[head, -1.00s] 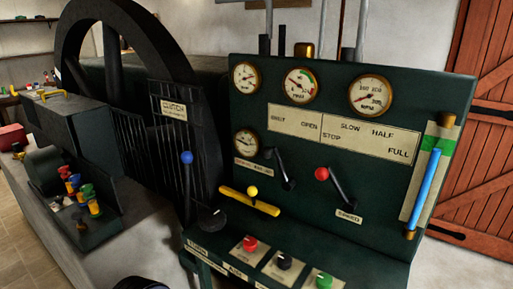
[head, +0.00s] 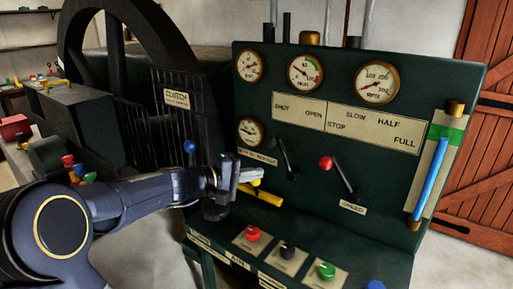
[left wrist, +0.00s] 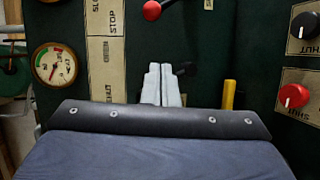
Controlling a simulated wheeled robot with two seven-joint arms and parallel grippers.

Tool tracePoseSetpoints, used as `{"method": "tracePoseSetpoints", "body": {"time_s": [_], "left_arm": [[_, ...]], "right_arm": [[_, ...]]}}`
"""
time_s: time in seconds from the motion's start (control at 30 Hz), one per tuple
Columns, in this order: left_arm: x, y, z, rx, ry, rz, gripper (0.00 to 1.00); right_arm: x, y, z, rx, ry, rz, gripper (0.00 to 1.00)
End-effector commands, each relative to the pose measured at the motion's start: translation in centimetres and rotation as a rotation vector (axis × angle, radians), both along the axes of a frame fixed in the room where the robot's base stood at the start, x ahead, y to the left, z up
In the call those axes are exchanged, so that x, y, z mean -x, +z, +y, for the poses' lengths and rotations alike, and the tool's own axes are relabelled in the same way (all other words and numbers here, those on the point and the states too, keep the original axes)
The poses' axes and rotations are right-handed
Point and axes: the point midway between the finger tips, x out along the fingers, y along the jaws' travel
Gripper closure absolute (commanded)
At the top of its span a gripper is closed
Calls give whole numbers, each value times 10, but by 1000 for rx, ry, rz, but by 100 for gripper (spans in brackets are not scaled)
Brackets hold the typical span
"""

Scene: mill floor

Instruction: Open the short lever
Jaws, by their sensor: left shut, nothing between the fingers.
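A short black lever (head: 286,157) with a black knob is on the dark green panel, below the SHUT/OPEN label plate. It leans up and to the left, toward the SHUT side. My left gripper (head: 256,175) is shut and empty, in front of the panel, left of the lever and close to the yellow bar. In the left wrist view the closed fingers (left wrist: 160,72) point at the panel, with a dark part, perhaps the lever, just right of their tips. Whether they touch it I cannot tell. My right gripper is not in view.
A longer red-knobbed SPEED lever (head: 340,176) stands to the right. The yellow bar (head: 266,198) is under my gripper, and the blue-knobbed clutch lever (head: 190,147) is left. A blue tube gauge (head: 431,180) is at right.

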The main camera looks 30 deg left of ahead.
Motion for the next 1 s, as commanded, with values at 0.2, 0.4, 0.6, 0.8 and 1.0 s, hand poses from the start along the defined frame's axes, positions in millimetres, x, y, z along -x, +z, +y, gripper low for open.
{"method": "tracePoseSetpoints", "body": {"time_s": [0.2, 0.4, 0.6, 0.8, 1.0], "left_arm": [[-61, -19, 116, 191, 295, -102, 100], [-70, -24, 147, 235, 374, -135, 100], [-70, -24, 146, 237, 373, -136, 100], [-77, -22, 145, 237, 370, -136, 100], [-109, -20, 139, 238, 369, -133, 100]], "right_arm": [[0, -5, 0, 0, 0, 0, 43], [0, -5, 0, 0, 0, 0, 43], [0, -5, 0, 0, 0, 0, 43], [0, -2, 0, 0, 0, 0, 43], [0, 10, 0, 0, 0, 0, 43]]}}
